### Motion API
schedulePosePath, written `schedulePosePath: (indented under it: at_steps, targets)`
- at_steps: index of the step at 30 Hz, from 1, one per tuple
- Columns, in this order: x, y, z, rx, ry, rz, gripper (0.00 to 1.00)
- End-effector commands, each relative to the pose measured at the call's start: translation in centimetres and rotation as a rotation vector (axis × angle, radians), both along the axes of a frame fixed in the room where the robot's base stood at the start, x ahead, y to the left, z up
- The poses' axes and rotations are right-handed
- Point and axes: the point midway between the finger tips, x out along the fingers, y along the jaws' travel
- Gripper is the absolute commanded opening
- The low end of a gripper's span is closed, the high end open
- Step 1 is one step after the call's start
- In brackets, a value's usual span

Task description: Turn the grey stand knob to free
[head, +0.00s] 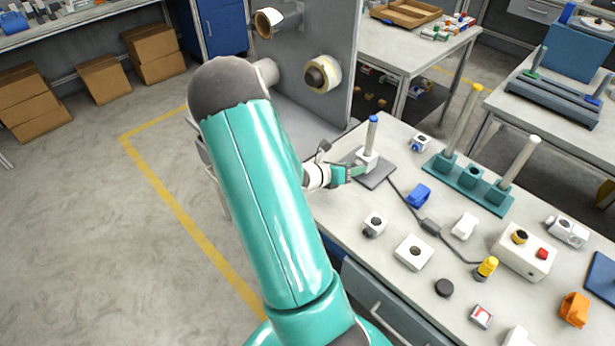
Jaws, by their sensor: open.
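The stand is a flat dark grey plate (376,179) on the bench with an upright post, blue at the top (372,122). A white block (367,158) sits low on the post. My gripper (357,171), with teal fingers, reaches in from the left at the foot of this post, close to the white block. Its jaws are open. I cannot tell whether they touch the block. The grey knob itself is too small or hidden behind the gripper to make out, so its setting cannot be read.
Right of the stand is a teal rack (480,184) with tall posts. A blue part (419,194), several small white knob boxes and a button box (523,251) lie nearer. A cable (407,206) crosses the bench. A grey panel with reels (322,74) stands behind.

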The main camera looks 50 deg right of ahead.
Motion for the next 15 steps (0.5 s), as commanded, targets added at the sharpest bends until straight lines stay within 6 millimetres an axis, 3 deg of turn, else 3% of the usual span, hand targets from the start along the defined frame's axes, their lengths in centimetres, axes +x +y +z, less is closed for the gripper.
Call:
schedulePosePath:
  at_steps: [2, 15]
  targets:
    - [-0.6, -1.42, -0.56, -0.001, 0.002, -0.004, 0.52]
    - [-0.71, -1.21, -0.36, -0.058, -0.375, -0.002, 0.52]
